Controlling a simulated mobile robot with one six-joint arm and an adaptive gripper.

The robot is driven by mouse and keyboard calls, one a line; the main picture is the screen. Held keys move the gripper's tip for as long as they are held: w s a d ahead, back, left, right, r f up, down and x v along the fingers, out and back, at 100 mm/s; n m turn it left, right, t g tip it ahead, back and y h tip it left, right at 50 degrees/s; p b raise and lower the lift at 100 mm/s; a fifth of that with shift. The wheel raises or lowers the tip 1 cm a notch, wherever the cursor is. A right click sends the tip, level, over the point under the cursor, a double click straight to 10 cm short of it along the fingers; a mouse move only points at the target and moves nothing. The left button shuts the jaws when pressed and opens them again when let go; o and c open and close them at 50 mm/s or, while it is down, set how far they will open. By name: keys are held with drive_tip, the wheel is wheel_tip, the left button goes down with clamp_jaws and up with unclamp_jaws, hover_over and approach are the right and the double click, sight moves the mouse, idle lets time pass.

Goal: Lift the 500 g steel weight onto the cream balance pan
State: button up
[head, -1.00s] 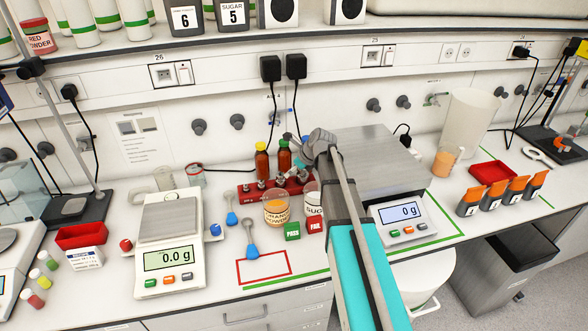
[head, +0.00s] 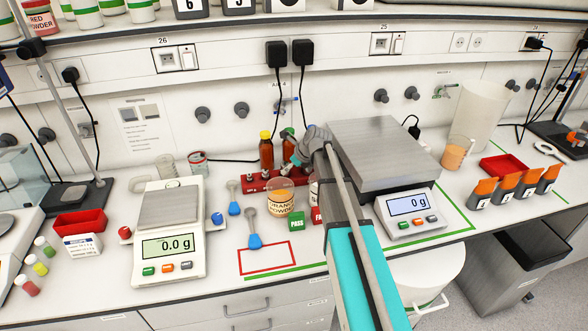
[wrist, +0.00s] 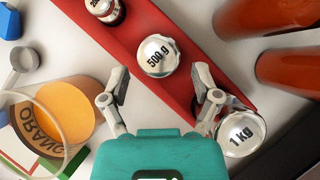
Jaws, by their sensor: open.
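The shiny 500 g steel weight (wrist: 158,56) stands in the red rack (wrist: 112,42), between and just ahead of my gripper's spread fingers in the wrist view. My gripper (wrist: 160,86) is open and empty, and both fingers look apart from the 500 g weight. The right finger overlaps the 1 kg weight (wrist: 240,133); I cannot tell if they touch. In the head view my arm hides much of the gripper and the rack's right end; the rack (head: 250,186) shows at left. The cream balance (head: 165,270) stands at left, its pan (head: 170,207) empty, reading 0.0 g.
Brown bottles (head: 266,150) stand close behind the rack. The orange powder jar (head: 281,197) stands in front, with a green PASS block (head: 296,222). A blue-handled spoon (head: 234,207) lies between rack and cream balance. A second balance (head: 408,206) is at right.

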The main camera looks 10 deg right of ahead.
drive_tip(key=shift+b+x, duration=0.8)
drive_tip(key=shift+x, duration=0.55)
clamp_jaws()
drive_tip(key=shift+r+p, duration=1.75)
idle(0.8)
